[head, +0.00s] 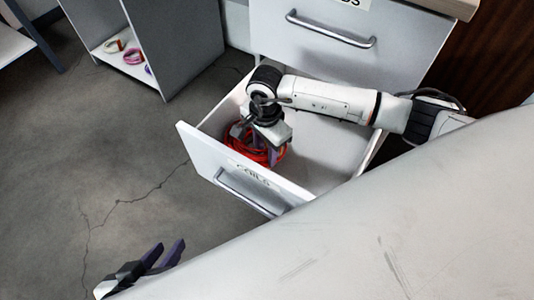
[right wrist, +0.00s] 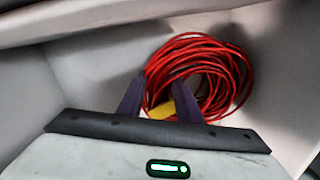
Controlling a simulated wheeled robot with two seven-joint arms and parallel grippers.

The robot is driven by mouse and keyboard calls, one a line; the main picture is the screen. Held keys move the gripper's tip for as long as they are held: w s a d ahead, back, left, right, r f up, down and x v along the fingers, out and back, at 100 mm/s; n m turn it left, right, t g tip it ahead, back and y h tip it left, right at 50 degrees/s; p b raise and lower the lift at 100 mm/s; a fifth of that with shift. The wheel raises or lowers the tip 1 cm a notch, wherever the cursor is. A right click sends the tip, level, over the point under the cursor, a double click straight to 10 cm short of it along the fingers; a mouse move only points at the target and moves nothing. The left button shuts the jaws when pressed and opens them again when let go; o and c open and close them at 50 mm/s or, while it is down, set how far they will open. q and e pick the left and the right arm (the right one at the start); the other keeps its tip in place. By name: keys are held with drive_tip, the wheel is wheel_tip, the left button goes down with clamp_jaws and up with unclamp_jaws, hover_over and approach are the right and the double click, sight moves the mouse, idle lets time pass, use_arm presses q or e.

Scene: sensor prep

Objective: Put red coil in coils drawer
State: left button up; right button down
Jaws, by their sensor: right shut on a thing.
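The red coil (head: 273,152) is inside the open coils drawer (head: 228,168), near its front left corner. It also shows in the right wrist view (right wrist: 222,62), with a yellow band (right wrist: 162,110) on it. My right gripper (head: 262,148) reaches down into the drawer and is shut on the coil, its fingers (right wrist: 160,98) on either side of the yellow band. Part of the coil is hidden by the gripper in the head view. My left gripper (head: 165,258) is empty, its fingers apart, over the floor at the lower left.
A closed drawer with a metal handle (head: 330,32) is above the open one. A grey shelf unit (head: 150,55) at the upper left holds several small coils (head: 133,56). The rest of the drawer floor is bare. Cracked grey floor lies open at the left.

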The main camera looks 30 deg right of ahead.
use_arm(q)
drive_tip(key=shift+d+f, duration=0.15)
drive_tip(key=shift+d, duration=0.05)
use_arm(e)
drive_tip(key=shift+w+f, duration=0.1)
drive_tip(key=shift+f, duration=0.8)
drive_tip(key=shift+f, duration=0.15)
drive_tip(key=c, duration=1.3)
unclamp_jaws()
drive_tip(key=shift+o, duration=0.2)
drive_tip(key=shift+r, duration=0.2)
use_arm(q)
drive_tip(key=a+r+p, duration=0.1)
drive_tip(key=a+r+t+p, duration=0.1)
drive_tip(key=p, duration=0.1)
drive_tip(key=shift+s+r+n, duration=0.1)
drive_tip(key=shift+s+n, duration=0.15)
drive_tip(key=shift+n, duration=0.15)
use_arm(e)
wheel_tip(320, 180, up, 12)
drive_tip(key=shift+f, duration=0.1)
